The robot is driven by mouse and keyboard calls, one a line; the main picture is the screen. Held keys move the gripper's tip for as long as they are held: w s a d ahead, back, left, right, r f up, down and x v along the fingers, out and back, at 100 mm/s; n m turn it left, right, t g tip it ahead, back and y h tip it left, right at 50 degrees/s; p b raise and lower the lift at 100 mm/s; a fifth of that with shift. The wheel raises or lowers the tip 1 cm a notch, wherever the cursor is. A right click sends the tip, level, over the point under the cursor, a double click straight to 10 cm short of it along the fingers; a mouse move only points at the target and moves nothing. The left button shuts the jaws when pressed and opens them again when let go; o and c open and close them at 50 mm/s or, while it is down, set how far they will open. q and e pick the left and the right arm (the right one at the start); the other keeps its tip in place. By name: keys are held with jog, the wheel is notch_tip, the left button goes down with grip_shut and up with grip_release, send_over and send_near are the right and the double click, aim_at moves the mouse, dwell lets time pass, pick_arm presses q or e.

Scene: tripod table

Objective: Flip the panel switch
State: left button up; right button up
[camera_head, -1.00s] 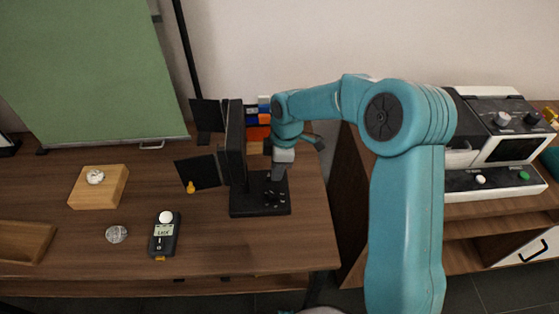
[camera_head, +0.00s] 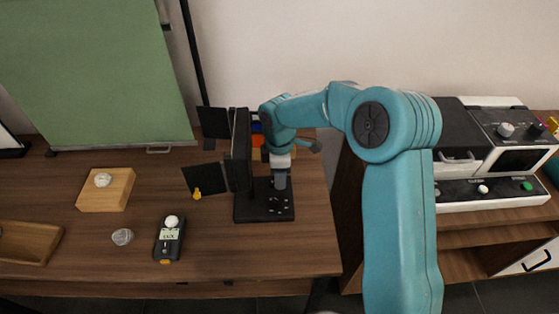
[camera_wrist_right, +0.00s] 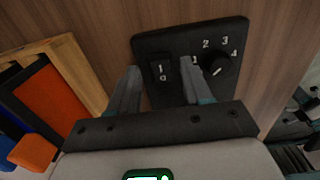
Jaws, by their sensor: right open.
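The switch panel (camera_head: 246,212) is the flat black base of a dark lamp-like device on the wooden table. In the right wrist view the panel (camera_wrist_right: 205,40) carries a black rocker switch (camera_wrist_right: 160,70) marked 1 and 0. A round dial (camera_wrist_right: 214,66) numbered 1 to 4 sits to its right. My right gripper (camera_head: 280,182) points down just above the panel. In the wrist view its fingers (camera_wrist_right: 160,86) are apart and empty, one on either side of the rocker. I cannot tell whether they touch the panel. My left gripper is not in view.
The device's upright black housing (camera_head: 239,150) and flaps (camera_head: 206,178) stand close left of my right gripper. An orange-and-blue item (camera_wrist_right: 50,95) lies close by. A light meter (camera_head: 168,242), a wooden block (camera_head: 105,188) and a glass disc (camera_head: 122,237) lie left. A machine (camera_head: 490,150) stands at right.

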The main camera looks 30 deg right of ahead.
notch_tip(320, 180, up, 16)
jog(key=p, duration=0.1)
jog(key=shift+p, duration=0.35)
